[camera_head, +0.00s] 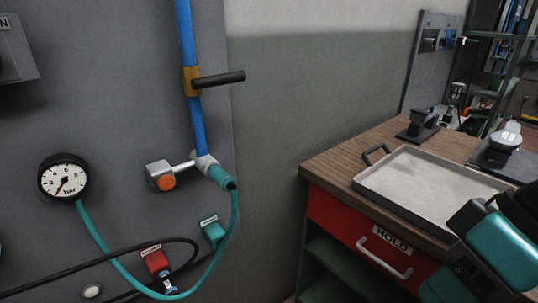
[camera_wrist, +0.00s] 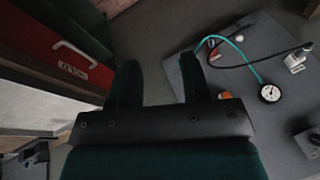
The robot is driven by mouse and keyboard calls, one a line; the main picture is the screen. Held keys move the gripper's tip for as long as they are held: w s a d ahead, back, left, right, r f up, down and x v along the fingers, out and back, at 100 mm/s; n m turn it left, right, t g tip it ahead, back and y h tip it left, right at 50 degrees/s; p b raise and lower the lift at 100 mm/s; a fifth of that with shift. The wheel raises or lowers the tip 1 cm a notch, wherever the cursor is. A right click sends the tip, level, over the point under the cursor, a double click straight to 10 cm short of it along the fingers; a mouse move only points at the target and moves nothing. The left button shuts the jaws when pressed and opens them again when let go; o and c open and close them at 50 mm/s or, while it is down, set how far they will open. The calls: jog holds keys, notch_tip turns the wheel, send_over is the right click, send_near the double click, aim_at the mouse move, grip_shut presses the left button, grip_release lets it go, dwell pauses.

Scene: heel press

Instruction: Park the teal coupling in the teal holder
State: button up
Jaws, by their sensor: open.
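The teal coupling (camera_head: 220,178) is on the grey fitting at the lower end of the blue pipe, tilted down to the right. A teal hose (camera_head: 232,215) hangs from it and loops to the pressure gauge (camera_head: 63,177). The teal holder (camera_head: 213,231) is on the panel just below the coupling, with nothing seen in it. My gripper (camera_wrist: 160,78) is open and empty, well to the right of the coupling, over the bench's front edge in the head view. In the wrist view the hose (camera_wrist: 232,42) shows, but I cannot make out the coupling or the holder.
A black valve handle (camera_head: 218,79) sticks out across the blue pipe (camera_head: 186,60). An orange button (camera_head: 166,183) sits left of the coupling. A red holder (camera_head: 155,261) is at lower left. A grey tray (camera_head: 425,190) lies on the wooden bench at right. Open space separates bench and panel.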

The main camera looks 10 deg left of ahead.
jog(key=shift+w+d, duration=0.35)
jog(key=shift+w, duration=0.1)
jog(key=shift+o, duration=1.4)
jog(key=w+a+f+m+t+y+b, duration=0.1)
jog(key=w+a+f+t, duration=0.1)
jog(key=w+a, duration=0.3)
jog(key=w+a+f+t+b, duration=0.1)
jog(key=w+a+f+t, duration=0.15)
jog(key=w, duration=0.35)
jog(key=n+t+y+b, duration=0.1)
jog(key=t+y+b, duration=0.2)
jog(key=t+y, duration=0.3)
send_near(230, 185)
jog(key=w+d+f+h, duration=0.1)
jog(key=w+d+f, duration=0.15)
jog(key=w, duration=0.35)
jog(key=a+n+y, duration=0.1)
jog(key=a, duration=0.1)
jog(key=s+a+t+y, duration=0.1)
jog(key=s+a+n+y, duration=0.1)
jog(key=a, duration=0.1)
jog(key=shift+a+f+n+t, duration=0.1)
jog(key=shift+a+n+t, duration=0.15)
jog(key=shift+a+n, duration=0.1)
jog(key=shift+s+a, duration=0.2)
